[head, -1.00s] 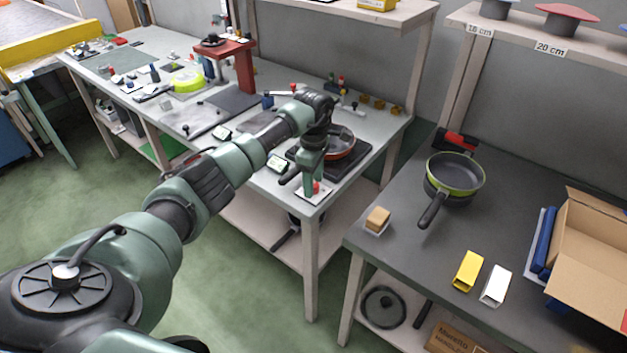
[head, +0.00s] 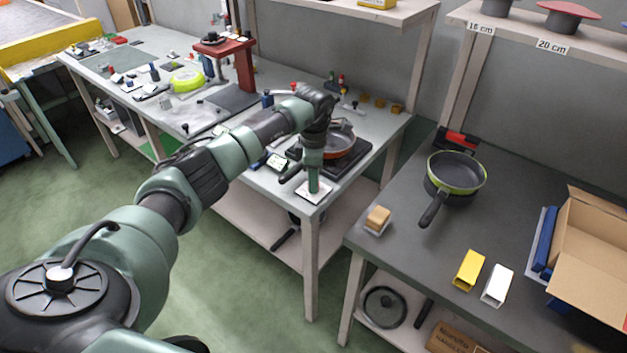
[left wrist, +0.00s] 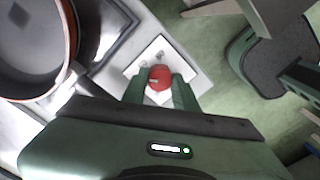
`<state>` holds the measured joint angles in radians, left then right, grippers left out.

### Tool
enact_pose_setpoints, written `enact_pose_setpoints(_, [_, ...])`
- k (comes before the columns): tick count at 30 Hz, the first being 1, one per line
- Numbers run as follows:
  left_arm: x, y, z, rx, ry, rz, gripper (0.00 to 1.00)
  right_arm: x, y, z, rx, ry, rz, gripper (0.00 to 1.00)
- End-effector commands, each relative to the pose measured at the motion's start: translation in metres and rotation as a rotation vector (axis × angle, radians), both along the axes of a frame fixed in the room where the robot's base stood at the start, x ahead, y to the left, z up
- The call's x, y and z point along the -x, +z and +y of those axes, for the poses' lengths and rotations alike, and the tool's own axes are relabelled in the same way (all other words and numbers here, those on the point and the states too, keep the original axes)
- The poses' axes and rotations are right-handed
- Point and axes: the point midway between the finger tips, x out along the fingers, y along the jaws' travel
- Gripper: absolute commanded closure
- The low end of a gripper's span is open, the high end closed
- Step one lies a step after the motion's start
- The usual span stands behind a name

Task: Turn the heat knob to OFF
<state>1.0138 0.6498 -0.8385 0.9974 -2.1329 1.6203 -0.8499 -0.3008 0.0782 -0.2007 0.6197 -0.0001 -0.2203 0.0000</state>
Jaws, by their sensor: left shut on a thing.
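The heat knob (left wrist: 160,77) is red and round with a pale mark on it, and sits on a white plate (left wrist: 142,66) in the left wrist view. The plate also shows near the front corner of the workbench in the head view (head: 314,193). My left gripper (left wrist: 160,90) is shut on the knob, one green finger on each side. In the head view my left gripper (head: 313,187) points down at the plate and hides the knob. Lettering on the plate is too small to read. My right gripper is not in view.
An orange-rimmed pan (head: 340,143) stands on a dark hotplate (head: 352,160) just behind the left gripper. A small display (head: 277,162) lies to its left. A black and green pan (head: 456,172) and an open cardboard box (head: 597,235) are on the right-hand table.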

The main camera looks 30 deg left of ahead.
Motion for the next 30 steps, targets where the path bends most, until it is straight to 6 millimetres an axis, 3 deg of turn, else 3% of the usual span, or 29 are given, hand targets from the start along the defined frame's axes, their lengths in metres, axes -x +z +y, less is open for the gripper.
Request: enact_pose_setpoints(30, [-0.0009,0.0023,0.0003,0.001,0.968,-0.002,1.0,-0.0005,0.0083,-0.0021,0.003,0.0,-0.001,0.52])
